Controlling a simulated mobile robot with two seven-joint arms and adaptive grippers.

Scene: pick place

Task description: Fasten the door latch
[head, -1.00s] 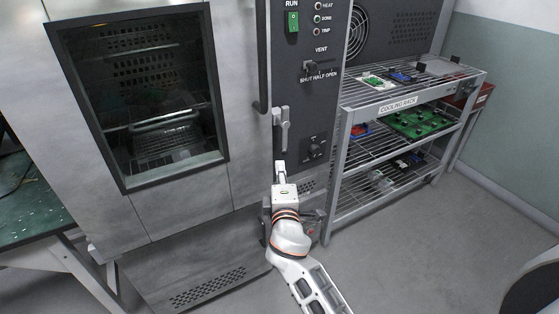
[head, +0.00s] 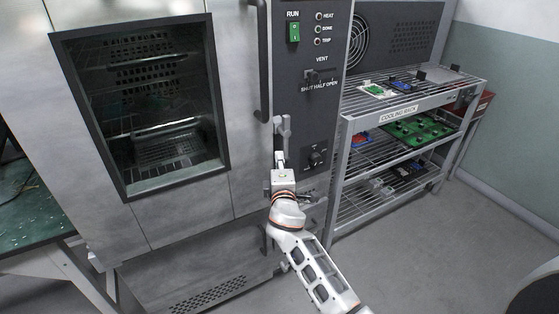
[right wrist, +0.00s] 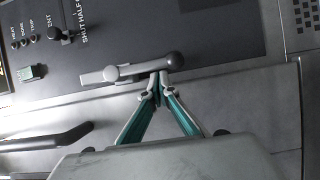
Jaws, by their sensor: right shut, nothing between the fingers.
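The door latch (head: 281,132) is a grey lever on the edge of the oven door, just under the long door handle. In the right wrist view the latch (right wrist: 130,70) shows as a light bar with a dark round knob. My right gripper (head: 280,156) is shut and empty at the lower end of the latch. In the right wrist view its fingertips (right wrist: 159,78) meet right at the lever, near the knob; I cannot tell whether they touch it. The oven door (head: 190,197) looks closed, with a dark window. My left gripper is not in view.
The dark control panel (head: 312,110) with switch, vent slider and knob is right of the latch. The vertical door handle (head: 263,60) stands out above it. A cooling rack (head: 345,190) with circuit boards stands at right. A green-topped table (head: 30,215) is at left.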

